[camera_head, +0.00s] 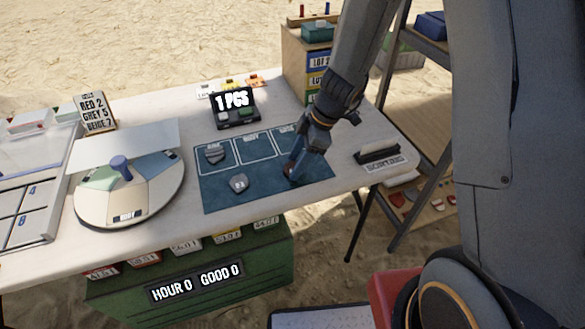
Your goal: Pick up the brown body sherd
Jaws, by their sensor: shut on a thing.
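My gripper (295,165) is low over the right part of the blue mat (220,201), pointing down. It is shut on a small brownish piece (290,174), which I take to be the brown body sherd. The fingers hide most of it, and I cannot tell whether it still touches the mat. A grey sherd (238,184) lies on the front middle of the mat. Another grey sherd (214,154) lies in the mat's left outlined box.
A small display (233,108) reading "1 PCS" stands behind the mat. A round sorting turntable (95,205) with a blue knob is at left. A black brush-like item (378,153) lies right of the mat. A drawer cabinet (300,65) stands behind my arm.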

